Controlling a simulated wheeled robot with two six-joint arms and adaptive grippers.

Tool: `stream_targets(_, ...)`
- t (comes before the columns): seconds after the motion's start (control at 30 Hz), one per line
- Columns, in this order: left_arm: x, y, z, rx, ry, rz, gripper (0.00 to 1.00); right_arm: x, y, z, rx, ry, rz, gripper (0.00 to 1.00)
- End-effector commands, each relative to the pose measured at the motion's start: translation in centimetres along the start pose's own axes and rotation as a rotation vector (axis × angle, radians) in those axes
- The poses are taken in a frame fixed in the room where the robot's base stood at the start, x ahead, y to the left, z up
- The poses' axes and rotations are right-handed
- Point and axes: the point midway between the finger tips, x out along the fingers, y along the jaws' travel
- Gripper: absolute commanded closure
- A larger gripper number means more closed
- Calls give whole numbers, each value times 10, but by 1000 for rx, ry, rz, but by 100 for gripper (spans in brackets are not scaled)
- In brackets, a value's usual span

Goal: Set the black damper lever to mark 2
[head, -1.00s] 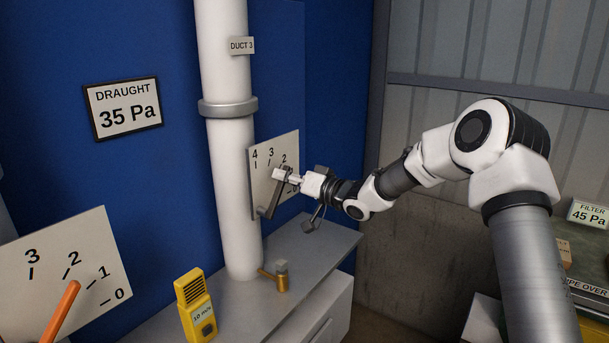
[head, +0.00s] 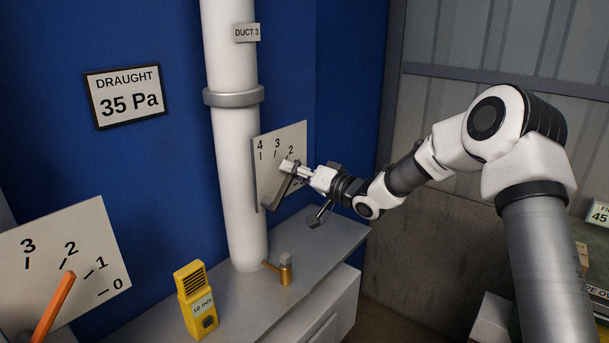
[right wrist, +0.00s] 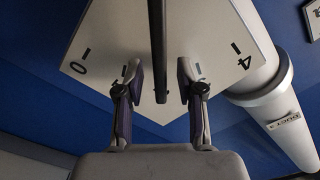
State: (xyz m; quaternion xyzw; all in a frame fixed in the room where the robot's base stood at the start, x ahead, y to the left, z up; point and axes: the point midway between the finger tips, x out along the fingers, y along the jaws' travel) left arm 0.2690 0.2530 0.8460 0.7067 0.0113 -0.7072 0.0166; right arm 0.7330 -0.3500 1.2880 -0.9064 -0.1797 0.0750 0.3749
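The black damper lever (head: 284,188) is mounted on a white plate (head: 269,183) beside the white duct, with marks up to 4. In the right wrist view it is a dark bar (right wrist: 158,45) coming down between the fingers, about midway between 0 and 4. It seems to point toward mark 2 (head: 291,151), but the mark's tick is hidden. My right gripper (head: 300,171) is at the lever's outer end. In the right wrist view its fingers (right wrist: 159,82) stand apart, one on each side of the lever, with visible gaps. My left gripper is not in view.
A second plate (head: 90,225) with an orange lever (head: 53,306) is at the lower left. A yellow meter (head: 196,300) and a brass fitting (head: 285,272) stand on the grey ledge (head: 250,305) below. The duct (head: 236,170) rises just left of the lever's plate.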

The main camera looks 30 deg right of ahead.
Motion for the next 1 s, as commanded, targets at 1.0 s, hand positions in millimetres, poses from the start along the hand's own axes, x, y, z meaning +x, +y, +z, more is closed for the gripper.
stream_targets(1.0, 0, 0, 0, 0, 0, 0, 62, -116, 1, 0, 2, 0, 0, 62)
